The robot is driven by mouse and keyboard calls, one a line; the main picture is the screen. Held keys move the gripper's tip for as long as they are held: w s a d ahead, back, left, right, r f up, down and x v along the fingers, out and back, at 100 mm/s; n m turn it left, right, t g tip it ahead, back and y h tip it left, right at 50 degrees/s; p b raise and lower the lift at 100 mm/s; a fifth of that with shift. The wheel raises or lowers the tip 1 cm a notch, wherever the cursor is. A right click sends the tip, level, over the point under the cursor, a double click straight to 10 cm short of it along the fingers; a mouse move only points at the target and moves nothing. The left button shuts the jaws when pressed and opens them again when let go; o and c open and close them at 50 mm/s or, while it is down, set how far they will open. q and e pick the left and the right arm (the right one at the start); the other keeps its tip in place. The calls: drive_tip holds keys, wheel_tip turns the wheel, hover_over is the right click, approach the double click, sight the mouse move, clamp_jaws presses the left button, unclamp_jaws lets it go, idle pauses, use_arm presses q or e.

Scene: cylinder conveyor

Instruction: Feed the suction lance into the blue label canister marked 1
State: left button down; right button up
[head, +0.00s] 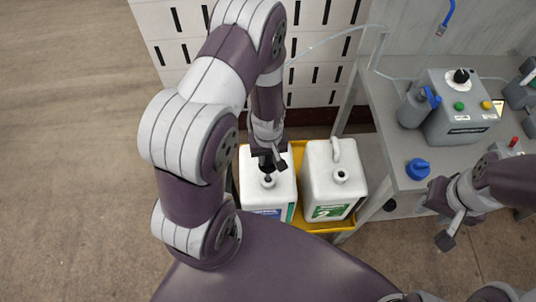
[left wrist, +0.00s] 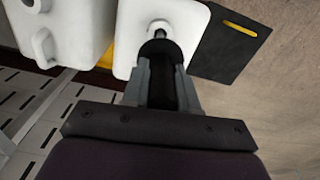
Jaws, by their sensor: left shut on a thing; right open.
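The white canister with the blue label (head: 281,200) stands on the left of a yellow tray; its number is not readable. My left gripper (head: 268,160) is shut on the black suction lance (head: 267,170), right above this canister. In the left wrist view the lance (left wrist: 160,75) sits between the fingers, and its narrow end is at the canister's round mouth (left wrist: 159,24). I cannot tell how far the end is inside the mouth. My right gripper (head: 441,217) is open and empty at the right, beside the grey bench.
A second white canister (head: 318,178) with a green label marked 2 stands close on the right in the yellow tray (head: 326,226). The grey bench (head: 390,135) holds a pump box (head: 450,118) and a blue cap (head: 418,168). A clear hose (head: 335,36) runs behind my left arm.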

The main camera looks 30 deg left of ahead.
use_arm(q)
drive_tip(key=shift+r, duration=0.1)
drive_tip(key=shift+f, duration=0.2)
idle(0.4)
drive_tip(key=b, duration=0.4)
hover_over(268, 178)
drive_tip(key=shift+w+a+f, duration=0.1)
drive_tip(key=shift+w+f, duration=0.1)
drive_tip(key=shift+f, duration=1.25)
drive_tip(key=shift+w+a+f, duration=0.1)
drive_tip(key=shift+w+f, duration=0.05)
drive_tip(key=shift+f, duration=1.3)
drive_tip(key=shift+f+b, duration=1.7)
drive_tip(key=shift+f, duration=0.25)
drive_tip(key=shift+f, duration=0.15)
drive_tip(key=c, duration=0.8)
unclamp_jaws()
